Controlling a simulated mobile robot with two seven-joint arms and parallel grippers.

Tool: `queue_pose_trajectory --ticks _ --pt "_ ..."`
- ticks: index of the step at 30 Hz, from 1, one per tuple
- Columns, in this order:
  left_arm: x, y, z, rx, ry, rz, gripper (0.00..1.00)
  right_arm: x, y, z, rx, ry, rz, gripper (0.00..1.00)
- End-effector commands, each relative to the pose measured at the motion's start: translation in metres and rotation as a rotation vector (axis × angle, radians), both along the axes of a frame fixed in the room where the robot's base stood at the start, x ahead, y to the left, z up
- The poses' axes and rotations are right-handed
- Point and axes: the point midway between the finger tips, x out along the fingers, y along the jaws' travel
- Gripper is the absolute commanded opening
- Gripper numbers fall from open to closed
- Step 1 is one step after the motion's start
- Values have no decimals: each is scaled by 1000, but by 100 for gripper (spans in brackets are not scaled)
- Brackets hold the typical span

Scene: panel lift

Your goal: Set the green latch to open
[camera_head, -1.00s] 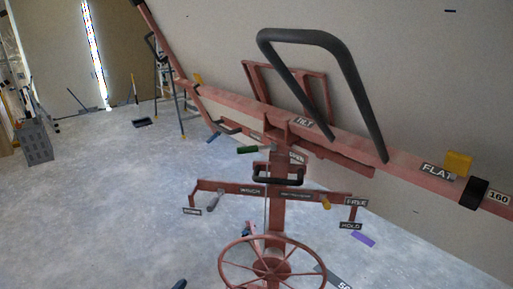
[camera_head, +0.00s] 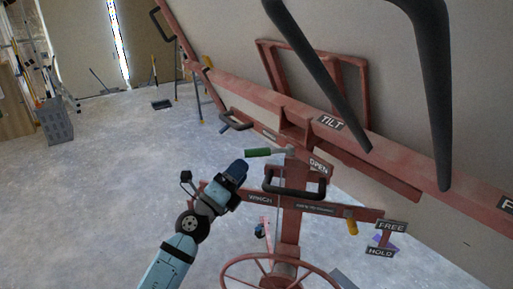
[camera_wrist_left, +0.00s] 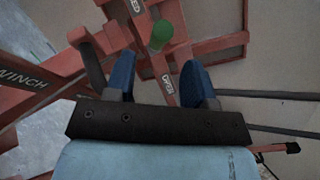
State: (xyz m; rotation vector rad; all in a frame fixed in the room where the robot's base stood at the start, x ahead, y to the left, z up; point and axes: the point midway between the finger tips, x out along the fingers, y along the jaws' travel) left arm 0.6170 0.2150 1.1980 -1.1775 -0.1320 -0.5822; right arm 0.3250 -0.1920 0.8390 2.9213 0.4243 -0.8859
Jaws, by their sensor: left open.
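The green latch (camera_head: 262,152) is a short lever with a green grip on the red lift column. In the head view its grip points left, with an OPEN label (camera_head: 319,167) to its right. In the left wrist view the green grip (camera_wrist_left: 161,35) shows end-on, beyond and between the fingertips. My left gripper (camera_head: 240,168) is just below and left of the green grip in the head view. In the left wrist view its two blue fingers (camera_wrist_left: 158,80) are apart with nothing between them. I cannot tell any contact. My right gripper is not in view.
A dark handle (camera_head: 295,190) sits below the latch, above the WINCH bar (camera_head: 345,210). A red handwheel (camera_head: 280,270) is lower down. A large dark handle (camera_head: 435,90) and the red TILT beam (camera_head: 365,140) stand at the right.

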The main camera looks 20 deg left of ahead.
Motion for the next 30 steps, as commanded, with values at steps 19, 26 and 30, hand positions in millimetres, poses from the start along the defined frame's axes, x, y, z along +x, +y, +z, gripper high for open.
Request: queue_pose_trajectory --ticks 19,26,30 --pt "61 -26 27 -1 2 0 50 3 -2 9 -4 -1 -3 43" --pt "60 -26 27 -1 2 0 31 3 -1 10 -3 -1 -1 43" --pt "60 -26 27 -1 2 0 0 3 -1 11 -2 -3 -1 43"
